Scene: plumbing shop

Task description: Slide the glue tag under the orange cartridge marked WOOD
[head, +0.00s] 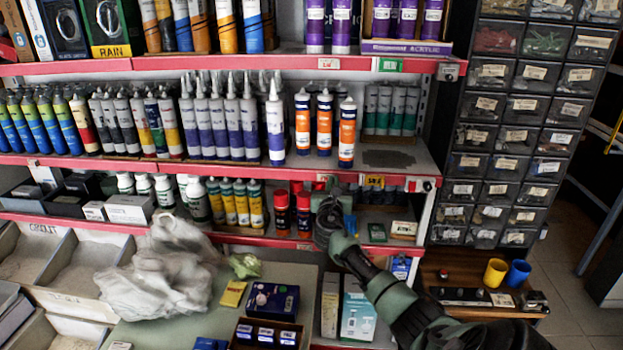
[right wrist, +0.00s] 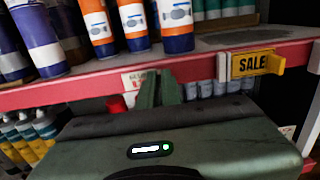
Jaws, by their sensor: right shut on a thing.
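Three orange-and-white cartridges stand at the front of the middle shelf: a left one (head: 302,122), a middle one (head: 324,122) and a right one (head: 347,132). Their lower parts show in the right wrist view (right wrist: 178,25). I cannot read which is marked WOOD. A white tag with red print (right wrist: 138,80), likely the glue tag, sits at the red shelf rail (right wrist: 90,90), below the cartridges. My right gripper (head: 328,198) is at the rail from below. Its fingers (right wrist: 160,88) are shut at this tag's right edge and hide part of it. My left gripper is out of view.
A yellow SALE tag (right wrist: 257,63) sticks out from the rail right of my fingers; it also shows in the head view (head: 373,180). Red-capped bottles (head: 282,212) stand on the shelf below, left of my gripper. A drawer cabinet (head: 520,120) stands at right.

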